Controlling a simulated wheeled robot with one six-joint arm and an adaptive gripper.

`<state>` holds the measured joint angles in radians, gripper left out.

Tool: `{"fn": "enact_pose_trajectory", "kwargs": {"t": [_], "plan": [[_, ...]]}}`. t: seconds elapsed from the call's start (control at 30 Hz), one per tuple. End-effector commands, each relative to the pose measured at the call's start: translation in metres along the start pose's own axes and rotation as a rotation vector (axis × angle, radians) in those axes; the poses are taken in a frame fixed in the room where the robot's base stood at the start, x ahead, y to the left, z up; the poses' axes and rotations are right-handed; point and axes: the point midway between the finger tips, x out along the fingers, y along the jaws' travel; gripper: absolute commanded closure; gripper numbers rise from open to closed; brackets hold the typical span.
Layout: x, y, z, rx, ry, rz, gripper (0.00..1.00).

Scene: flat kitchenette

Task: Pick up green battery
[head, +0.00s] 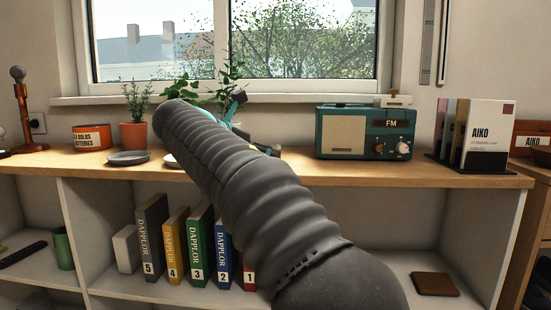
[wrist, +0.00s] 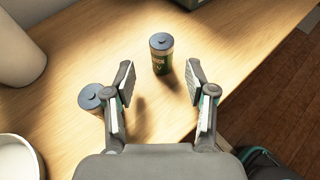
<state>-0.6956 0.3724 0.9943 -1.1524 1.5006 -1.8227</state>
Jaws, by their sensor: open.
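On the wooden shelf top (head: 330,169) stand a teal radio (head: 366,132), a potted plant (head: 134,133), an orange box (head: 91,138), a grey dish (head: 128,158) and upright books (head: 485,133). In the wrist view, a white bowl (wrist: 18,160) lies at lower left, and the wooden edge runs at right.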

Motion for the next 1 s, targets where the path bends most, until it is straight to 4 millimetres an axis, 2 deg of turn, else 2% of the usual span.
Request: {"fn": "enact_pose_trajectory", "kwargs": {"t": [0.2, 0.3, 0.53, 0.57, 0.77, 0.8, 1.0], "plan": [[0.032, -0.003, -0.001, 0.002, 0.0, -0.004, 0.44], [0.042, -0.003, 0.001, 0.001, 0.0, -0.003, 0.44], [0.044, -0.003, 0.002, 0.0, 0.0, 0.0, 0.44], [0.044, -0.003, 0.002, 0.0, 0.0, -0.001, 0.47], [0.044, -0.003, 0.002, 0.0, 0.0, -0.001, 0.97], [0.044, -0.003, 0.002, 0.0, 0.0, -0.001, 1.0], [0.044, -0.003, 0.002, 0.0, 0.0, -0.001, 1.0]]}}
